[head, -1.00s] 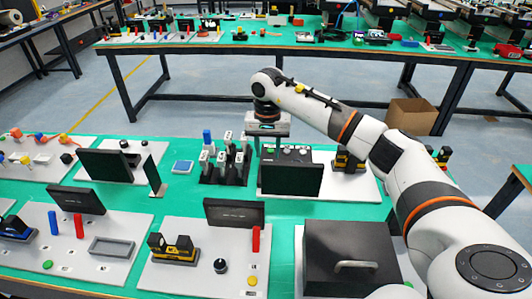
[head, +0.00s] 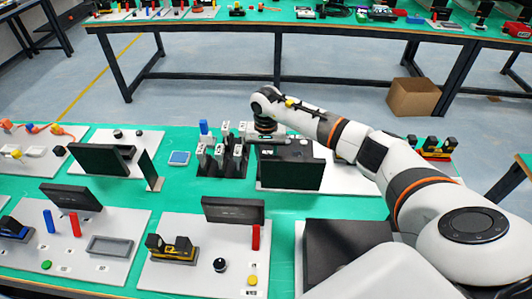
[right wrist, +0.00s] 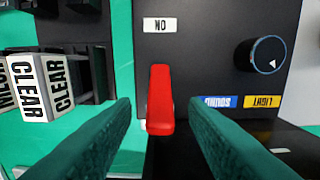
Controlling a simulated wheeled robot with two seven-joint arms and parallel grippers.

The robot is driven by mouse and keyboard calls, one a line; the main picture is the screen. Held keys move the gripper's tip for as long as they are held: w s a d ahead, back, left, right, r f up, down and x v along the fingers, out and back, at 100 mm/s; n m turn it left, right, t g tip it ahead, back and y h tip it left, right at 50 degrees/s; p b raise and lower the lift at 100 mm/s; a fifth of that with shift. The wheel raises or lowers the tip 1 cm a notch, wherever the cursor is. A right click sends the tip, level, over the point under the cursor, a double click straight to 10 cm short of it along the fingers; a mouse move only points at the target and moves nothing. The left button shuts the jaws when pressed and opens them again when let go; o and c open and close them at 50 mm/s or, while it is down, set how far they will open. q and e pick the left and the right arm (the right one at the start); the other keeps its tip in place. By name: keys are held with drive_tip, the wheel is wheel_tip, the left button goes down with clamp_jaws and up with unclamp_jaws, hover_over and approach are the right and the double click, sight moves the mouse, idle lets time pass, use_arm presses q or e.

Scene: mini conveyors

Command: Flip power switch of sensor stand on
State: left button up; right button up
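The red power switch (right wrist: 160,98) stands out from a black panel (right wrist: 215,55) in the right wrist view, under a white label that appears upside down and reads ON. My right gripper (right wrist: 160,112) is open, with a green finger on each side of the switch and visible gaps beside it. In the head view my right gripper (head: 266,142) is low at the back left of a black stand panel (head: 291,174), which looks like the sensor stand. The switch is hidden there. My left gripper is not in view.
A black knob (right wrist: 260,55) sits beside the switch on the panel. A white block marked CLEAR (right wrist: 45,85) is at the left. In the head view a dark holder with upright grey-white blocks (head: 220,160) stands close left of the gripper. A black box (head: 345,250) is in front.

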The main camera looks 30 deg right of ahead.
drive_tip(key=shift+f, duration=0.65)
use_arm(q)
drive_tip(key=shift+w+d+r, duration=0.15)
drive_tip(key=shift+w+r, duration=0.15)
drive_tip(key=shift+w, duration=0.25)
use_arm(e)
drive_tip(key=shift+f, duration=0.15)
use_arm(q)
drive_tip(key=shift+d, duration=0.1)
use_arm(e)
drive_tip(key=shift+c, duration=0.3)
